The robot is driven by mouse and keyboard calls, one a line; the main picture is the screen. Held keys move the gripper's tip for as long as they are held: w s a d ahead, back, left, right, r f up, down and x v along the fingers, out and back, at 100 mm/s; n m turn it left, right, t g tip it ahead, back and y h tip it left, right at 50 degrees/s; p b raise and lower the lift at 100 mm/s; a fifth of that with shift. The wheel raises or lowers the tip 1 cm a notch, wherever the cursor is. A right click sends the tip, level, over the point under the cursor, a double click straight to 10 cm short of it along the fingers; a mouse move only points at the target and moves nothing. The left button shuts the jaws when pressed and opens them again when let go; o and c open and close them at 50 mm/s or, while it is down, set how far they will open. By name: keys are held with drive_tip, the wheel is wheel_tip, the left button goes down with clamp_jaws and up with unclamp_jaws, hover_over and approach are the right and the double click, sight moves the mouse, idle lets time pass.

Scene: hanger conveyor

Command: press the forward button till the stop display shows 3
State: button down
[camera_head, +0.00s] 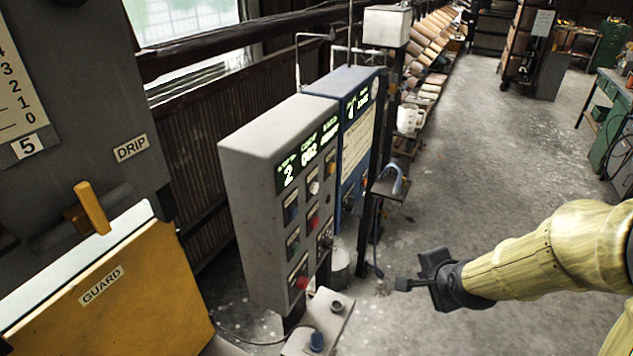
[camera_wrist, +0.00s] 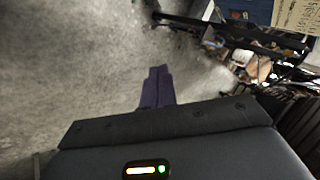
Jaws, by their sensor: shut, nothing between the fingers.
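The grey control box (camera_head: 262,200) stands left of centre in the head view. Its green stop display (camera_head: 288,171) shows 2, and a display beside it reads what looks like 002. Several buttons sit on its front below the displays, among them a red one (camera_head: 313,220), a white one (camera_head: 314,187) and a larger red one (camera_head: 302,282). Their labels are too small to read, so I cannot tell which is forward. My gripper (camera_head: 402,284) is shut and empty, to the right of the box and apart from it. Its closed fingers (camera_wrist: 157,86) show in the wrist view.
A blue box (camera_head: 352,88) with its own display stands behind the grey one. A small stand with a blue hook-like item (camera_head: 392,180) is right of it. A yellow guard panel (camera_head: 108,285) is at the left. Open concrete floor lies to the right.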

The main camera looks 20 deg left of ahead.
sight(316, 188)
drive_tip(key=w+a+r+m+t+y+p, duration=0.1)
drive_tip(key=w+a+r+m+y, duration=0.1)
drive_tip(key=a+r+m, duration=0.3)
drive_tip(key=w+a+r+m+t+y+p, duration=0.2)
drive_tip(key=w+a+r+m+y, duration=0.1)
drive_tip(key=a, duration=0.7)
wheel_tip(316, 188, up, 3)
drive_tip(key=m+y, duration=0.1)
drive_tip(key=m, duration=0.2)
drive_tip(key=shift+w+f+m+y, duration=0.2)
drive_tip(key=shift+m+y, duration=0.1)
drive_tip(key=shift+m, duration=0.1)
drive_tip(key=shift+a, duration=0.1)
drive_tip(key=a+b, duration=0.2)
drive_tip(key=a, duration=0.6)
drive_tip(key=shift+w+a, duration=0.3)
drive_tip(key=shift+a, duration=0.15)
idle(0.4)
drive_tip(key=shift+a, duration=0.3)
